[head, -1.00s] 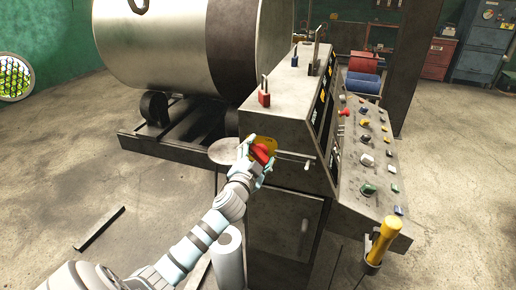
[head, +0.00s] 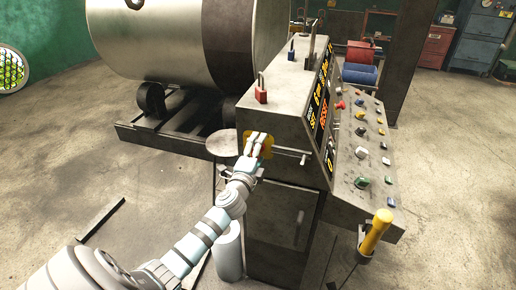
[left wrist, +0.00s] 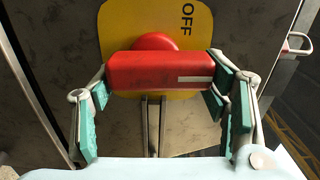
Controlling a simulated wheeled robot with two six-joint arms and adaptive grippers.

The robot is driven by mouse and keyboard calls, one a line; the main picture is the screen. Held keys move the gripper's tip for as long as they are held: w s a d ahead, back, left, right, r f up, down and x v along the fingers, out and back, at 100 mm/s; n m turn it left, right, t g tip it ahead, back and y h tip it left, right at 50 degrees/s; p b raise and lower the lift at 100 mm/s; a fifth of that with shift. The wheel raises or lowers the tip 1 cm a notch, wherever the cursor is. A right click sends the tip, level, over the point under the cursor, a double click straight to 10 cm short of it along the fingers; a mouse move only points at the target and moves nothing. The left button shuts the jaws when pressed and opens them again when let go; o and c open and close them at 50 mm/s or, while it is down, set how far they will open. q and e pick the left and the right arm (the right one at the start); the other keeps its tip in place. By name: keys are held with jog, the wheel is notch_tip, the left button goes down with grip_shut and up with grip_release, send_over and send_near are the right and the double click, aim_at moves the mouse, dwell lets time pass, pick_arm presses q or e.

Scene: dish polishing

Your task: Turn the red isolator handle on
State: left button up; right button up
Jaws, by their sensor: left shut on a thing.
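The red isolator handle (left wrist: 155,70) is a red bar with a white stripe near its right end. It sits on a round red hub in front of a yellow plate (left wrist: 120,35) marked OFF, on the end face of the grey control console (head: 280,110). The plate also shows in the head view (head: 268,149), where the handle is hidden by my gripper. My left gripper (head: 257,142) is at the plate. In the left wrist view its teal-padded fingers (left wrist: 158,100) are shut on the handle, one at each end. The bar lies level in that view. My right gripper is out of view.
A red padlock (head: 261,92) stands on the console top. A yellow-handled tool (head: 376,232) stands at the front right. A large steel drum (head: 150,40) is behind. The floor at left is mostly clear.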

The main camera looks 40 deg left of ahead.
pick_arm(q)
jog(key=shift+f+m, duration=0.1)
jog(key=shift+m, duration=0.2)
jog(key=o, duration=1.2)
jog(key=shift+d, duration=0.1)
jog(key=shift+c, duration=0.2)
jog(key=v, duration=1.2)
jog(key=shift+w, duration=0.1)
